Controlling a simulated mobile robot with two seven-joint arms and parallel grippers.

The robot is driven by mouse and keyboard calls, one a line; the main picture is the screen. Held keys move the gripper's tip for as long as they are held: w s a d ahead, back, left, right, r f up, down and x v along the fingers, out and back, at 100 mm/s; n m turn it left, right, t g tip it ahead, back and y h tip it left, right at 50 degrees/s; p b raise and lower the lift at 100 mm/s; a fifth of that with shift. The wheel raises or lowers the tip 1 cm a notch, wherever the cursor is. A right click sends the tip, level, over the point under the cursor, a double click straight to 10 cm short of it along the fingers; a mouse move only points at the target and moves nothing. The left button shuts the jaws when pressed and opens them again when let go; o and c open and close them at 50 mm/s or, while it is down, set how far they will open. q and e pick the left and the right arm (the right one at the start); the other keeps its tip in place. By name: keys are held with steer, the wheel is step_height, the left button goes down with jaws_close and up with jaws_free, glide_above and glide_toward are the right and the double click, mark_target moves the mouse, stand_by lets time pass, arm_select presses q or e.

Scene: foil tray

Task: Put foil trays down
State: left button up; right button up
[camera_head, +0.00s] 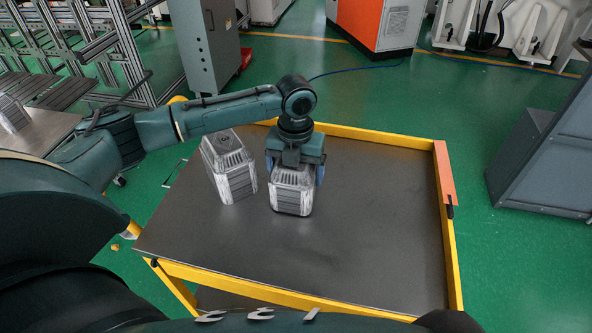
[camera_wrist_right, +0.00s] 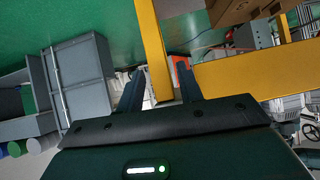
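Two silver-grey, ribbed, block-like foil trays are at the cart in the head view. One foil tray (camera_head: 229,172) stands on the cart top at the back left. The other foil tray (camera_head: 292,196) is just right of it, directly under my left gripper (camera_head: 294,174). The left gripper points down with its blue fingers on either side of this tray, seemingly closed on it. I cannot tell whether its underside touches the cart top. My right gripper (camera_wrist_right: 159,82) shows in the right wrist view, with its dark fingers apart and nothing between them.
The cart's dark top (camera_head: 375,220) is clear on the right and in front, with a raised yellow rim (camera_head: 392,140) at back and right. Another similar block (camera_head: 13,114) sits on a table at far left. A grey cabinet (camera_head: 545,165) stands right of the cart.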

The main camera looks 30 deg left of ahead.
arm_select(q)
steer(key=shift+f, duration=0.15)
arm_select(e)
steer(key=shift+w+r, duration=0.1)
steer(key=shift+w, duration=0.2)
arm_select(q)
steer(key=o, duration=0.9)
steer(key=shift+f, duration=0.1)
steer(key=shift+o, duration=0.2)
arm_select(e)
steer(key=shift+d, duration=0.1)
arm_select(q)
step_height(320, 180, up, 11)
steer(key=shift+r+b, duration=0.2)
steer(key=shift+b, duration=0.1)
steer(key=shift+r, duration=0.45)
arm_select(e)
steer(key=shift+s+a, duration=0.1)
steer(key=shift+a, duration=0.1)
steer(key=shift+w, duration=0.2)
